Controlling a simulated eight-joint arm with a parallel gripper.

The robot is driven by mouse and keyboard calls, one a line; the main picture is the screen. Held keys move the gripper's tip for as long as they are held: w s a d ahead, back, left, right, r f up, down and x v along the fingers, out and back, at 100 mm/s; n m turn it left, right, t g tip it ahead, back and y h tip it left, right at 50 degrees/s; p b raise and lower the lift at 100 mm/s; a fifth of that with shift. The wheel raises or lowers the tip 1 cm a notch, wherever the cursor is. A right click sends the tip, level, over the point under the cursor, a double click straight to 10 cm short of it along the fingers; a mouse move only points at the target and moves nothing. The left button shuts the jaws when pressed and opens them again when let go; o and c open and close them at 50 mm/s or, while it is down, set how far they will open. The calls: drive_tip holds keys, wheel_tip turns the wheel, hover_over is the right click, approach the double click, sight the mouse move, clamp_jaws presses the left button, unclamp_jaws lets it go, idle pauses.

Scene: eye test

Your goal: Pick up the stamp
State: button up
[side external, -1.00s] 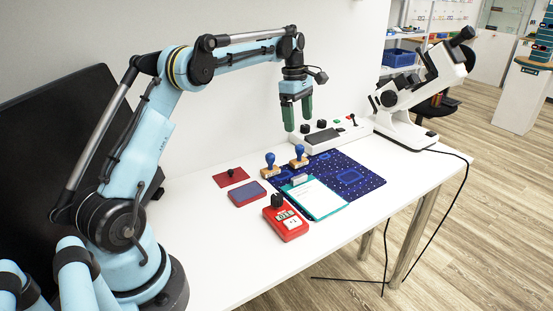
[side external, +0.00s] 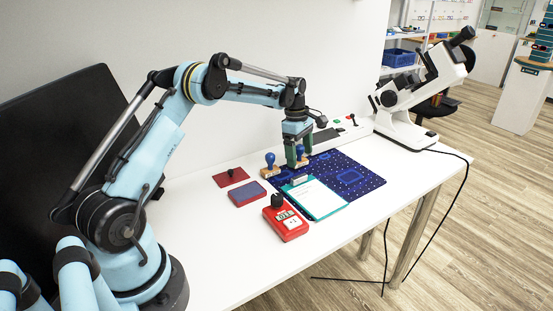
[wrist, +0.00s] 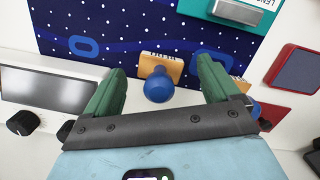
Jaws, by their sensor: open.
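Two stamps with blue knobs and wooden bases stand on the table. One stamp (side external: 301,151) is at the edge of the blue patterned mat (side external: 366,178); the other stamp (side external: 269,162) stands to its left. My gripper (side external: 299,158) is open, its green fingers lowered around the mat-side stamp. In the wrist view this stamp (wrist: 158,86) sits between the spread fingers (wrist: 160,67), with a gap on both sides. The other stamp (wrist: 268,112) is partly hidden behind the right finger there.
A red-framed ink pad (side external: 247,194), a dark red pad (side external: 231,177) and a red device (side external: 287,223) with a black knob lie at the front left. A teal clipboard (side external: 317,199) lies on the mat. A control panel (side external: 345,129) and a microscope (side external: 405,128) stand behind.

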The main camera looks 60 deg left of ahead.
sight(302, 147)
drive_tip(key=shift+d+f, duration=0.1)
drive_tip(key=shift+f, duration=0.35)
drive_tip(key=c, duration=1)
drive_tip(key=shift+r, duration=0.15)
drive_tip(key=r, duration=0.4)
drive_tip(key=shift+d+r, duration=0.15)
drive_tip(key=shift+d, duration=0.05)
drive_tip(key=d+r, duration=0.2)
drive_tip(key=d, duration=0.1)
drive_tip(key=s+d+r, duration=0.1)
drive_tip(key=d+r, duration=0.1)
drive_tip(key=d, duration=0.2)
drive_tip(key=d+r, duration=0.2)
drive_tip(key=d, duration=0.2)
drive_tip(key=shift+s+r, duration=0.25)
drive_tip(key=shift+s, duration=0.15)
